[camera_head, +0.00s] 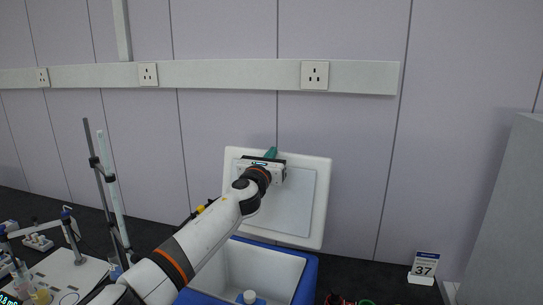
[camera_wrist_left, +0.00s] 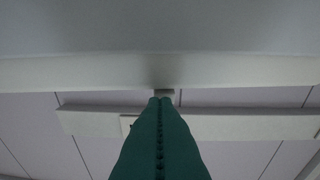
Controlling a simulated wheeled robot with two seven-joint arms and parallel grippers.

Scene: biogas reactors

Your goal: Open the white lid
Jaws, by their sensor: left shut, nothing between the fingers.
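The white lid (camera_head: 307,205) stands raised at the back of the blue box (camera_head: 309,277), its inner face toward me. The box's white interior shows open below it. My left gripper (camera_head: 271,153) is at the upper part of the lid, in front of its inner face. Its green fingers are shut with nothing between them. In the left wrist view the shut fingers (camera_wrist_left: 162,100) point at the lid's pale edge (camera_wrist_left: 230,72); whether they touch it I cannot tell. My right gripper is not in view.
Lab stands and a white board (camera_head: 62,275) are on the left. A wall with sockets (camera_head: 315,75) is behind, and a grey panel (camera_head: 510,215) at far right.

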